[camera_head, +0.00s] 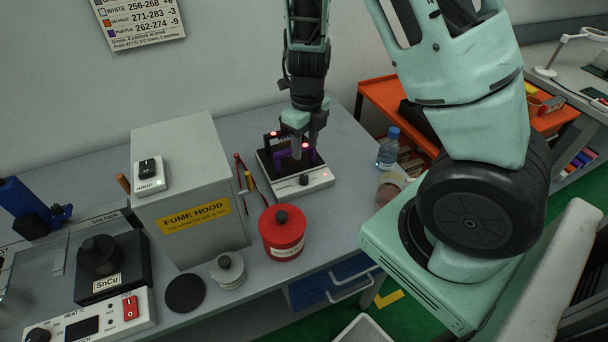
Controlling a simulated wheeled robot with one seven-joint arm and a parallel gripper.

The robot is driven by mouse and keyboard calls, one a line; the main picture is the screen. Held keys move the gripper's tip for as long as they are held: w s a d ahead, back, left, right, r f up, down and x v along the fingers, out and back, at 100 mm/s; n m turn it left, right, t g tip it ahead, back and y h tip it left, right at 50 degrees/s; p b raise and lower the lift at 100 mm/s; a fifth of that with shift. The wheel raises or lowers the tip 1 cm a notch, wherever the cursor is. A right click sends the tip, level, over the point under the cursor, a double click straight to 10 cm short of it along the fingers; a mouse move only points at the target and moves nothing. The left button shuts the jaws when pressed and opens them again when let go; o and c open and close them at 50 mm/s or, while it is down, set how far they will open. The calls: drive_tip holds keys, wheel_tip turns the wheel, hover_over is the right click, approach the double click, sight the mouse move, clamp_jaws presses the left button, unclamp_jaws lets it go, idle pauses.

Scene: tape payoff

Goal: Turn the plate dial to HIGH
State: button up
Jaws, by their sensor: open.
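The plate unit (318,183) stands on the bench right of the fume hood, a flat device with a dark top and a white front panel. A small black dial (304,180) sits on that panel; its markings are too small to read, so its setting cannot be told. My gripper (298,154) points down over the unit, behind the dial in the picture, and is open. Dark and purple upright parts (281,156) show on the plate around my fingers. Whether the fingers touch anything cannot be told.
The grey fume hood (185,195), with a switch box on top, stands left. A water bottle (388,149) stands right. Bare bench lies right of the canister.

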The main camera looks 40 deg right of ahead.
sight(303, 176)
drive_tip(key=f, duration=0.3)
drive_tip(key=f+b, duration=0.1)
drive_tip(key=f, duration=0.5)
drive_tip(key=shift+a+f+b, duration=0.25)
drive_tip(key=shift+f+b, duration=0.15)
clamp_jaws()
